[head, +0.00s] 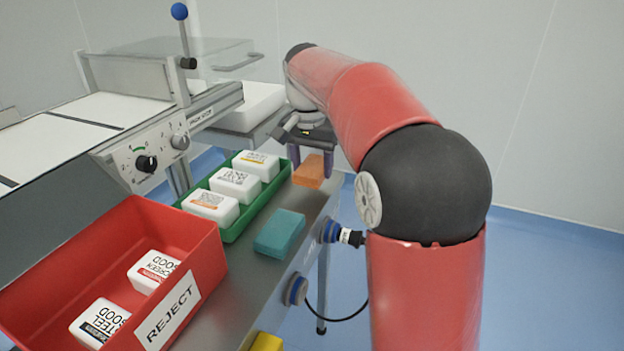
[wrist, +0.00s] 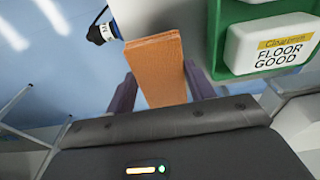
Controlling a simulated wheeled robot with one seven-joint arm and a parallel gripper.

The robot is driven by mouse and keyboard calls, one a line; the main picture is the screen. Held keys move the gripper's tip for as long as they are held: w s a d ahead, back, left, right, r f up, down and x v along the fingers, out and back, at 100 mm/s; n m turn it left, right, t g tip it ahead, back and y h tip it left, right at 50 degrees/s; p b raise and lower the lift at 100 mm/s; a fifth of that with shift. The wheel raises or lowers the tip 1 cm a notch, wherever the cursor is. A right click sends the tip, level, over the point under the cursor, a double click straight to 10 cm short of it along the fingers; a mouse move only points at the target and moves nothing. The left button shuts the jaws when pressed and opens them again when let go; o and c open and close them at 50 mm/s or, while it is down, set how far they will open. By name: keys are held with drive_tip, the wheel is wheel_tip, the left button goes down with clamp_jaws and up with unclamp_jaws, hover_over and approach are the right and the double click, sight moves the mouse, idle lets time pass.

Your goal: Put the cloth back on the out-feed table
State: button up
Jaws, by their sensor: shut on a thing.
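My gripper (head: 311,160) is at the far end of the steel out-feed table (head: 262,268), with its purple fingers pointing down. It is shut on a folded orange cloth (head: 308,172). In the wrist view the orange cloth (wrist: 157,68) sits between the two fingers (wrist: 160,88), its free end sticking out past them. I cannot tell whether the cloth touches the table top or is slightly above it. A folded teal cloth (head: 279,233) lies flat on the table, nearer the front and apart from my gripper.
A green tray (head: 262,205) with white labelled boxes stands just left of the cloths. A red REJECT bin (head: 205,262) with white boxes is at the front left. Bare table lies around the teal cloth.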

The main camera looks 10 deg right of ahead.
sight(311, 168)
drive_tip(key=shift+f, duration=1.8)
drive_tip(key=shift+f+b, duration=0.1)
drive_tip(key=shift+b, duration=0.2)
drive_tip(key=o, duration=0.9)
drive_tip(key=shift+o, duration=0.2)
